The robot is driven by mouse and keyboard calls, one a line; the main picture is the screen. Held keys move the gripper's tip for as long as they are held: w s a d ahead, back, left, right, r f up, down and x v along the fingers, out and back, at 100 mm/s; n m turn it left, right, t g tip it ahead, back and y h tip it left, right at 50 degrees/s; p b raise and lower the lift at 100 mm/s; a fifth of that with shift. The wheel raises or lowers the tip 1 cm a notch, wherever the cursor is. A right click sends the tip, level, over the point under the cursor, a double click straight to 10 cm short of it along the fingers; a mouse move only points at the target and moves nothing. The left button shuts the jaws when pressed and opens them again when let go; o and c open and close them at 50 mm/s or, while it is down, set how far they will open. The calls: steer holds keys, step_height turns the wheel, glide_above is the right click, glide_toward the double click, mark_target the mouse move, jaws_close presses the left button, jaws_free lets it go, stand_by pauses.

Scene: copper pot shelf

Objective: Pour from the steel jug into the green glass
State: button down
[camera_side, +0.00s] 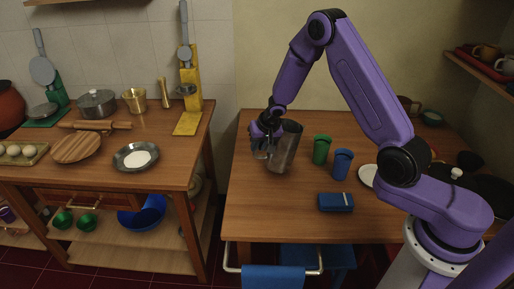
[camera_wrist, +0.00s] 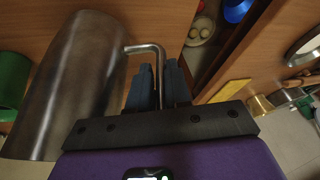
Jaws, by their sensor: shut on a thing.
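The steel jug (camera_side: 288,148) is a grey metal vessel over the left part of the right-hand table, leaning slightly to the right in the side view. It fills the left of the wrist view (camera_wrist: 68,85). My gripper (camera_side: 263,143) is on the jug's left side. In the wrist view its fingers (camera_wrist: 160,88) are shut on the jug's bent handle (camera_wrist: 150,50). The green glass (camera_side: 321,150) stands upright just right of the jug, apart from it. Part of a green thing, likely this glass, shows at the wrist view's left edge (camera_wrist: 12,80). The jug's contents are hidden.
A blue glass (camera_side: 342,164) stands close right of the green glass. The table's front left (camera_side: 260,210) is clear. A second table (camera_side: 90,185) with pots stands left, across a gap.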

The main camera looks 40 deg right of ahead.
steer(key=d+r+y, duration=0.1)
steer(key=r, duration=0.3)
steer(key=s+d+r+t+y, duration=0.1)
steer(key=d+r, duration=0.1)
steer(key=r, duration=0.2)
steer(key=s+d+r+t+y, duration=0.1)
steer(key=d+r+y, duration=0.1)
steer(key=r, duration=0.3)
steer(key=shift+s+d+r+m, duration=0.1)
steer(key=shift+s+d+m, duration=0.15)
steer(key=shift+m, duration=0.15)
steer(key=shift+s+d+r+t+y, duration=0.2)
steer(key=shift+d+t+y, duration=0.1)
steer(key=shift+t+y, duration=0.15)
steer(key=shift+a, duration=0.1)
steer(key=shift+r+y, duration=0.15)
steer(key=shift+y, duration=0.2)
steer(key=shift+s+d+r+m+t+y, duration=0.1)
steer(key=shift+s+d+m+t+y, duration=0.15)
steer(key=shift+d+t+y, duration=0.2)
steer(key=shift+s+d+m+t+y, duration=0.2)
steer(key=shift+d+m+t+y, duration=0.1)
steer(key=shift+d+y, duration=0.2)
stand_by(4.4)
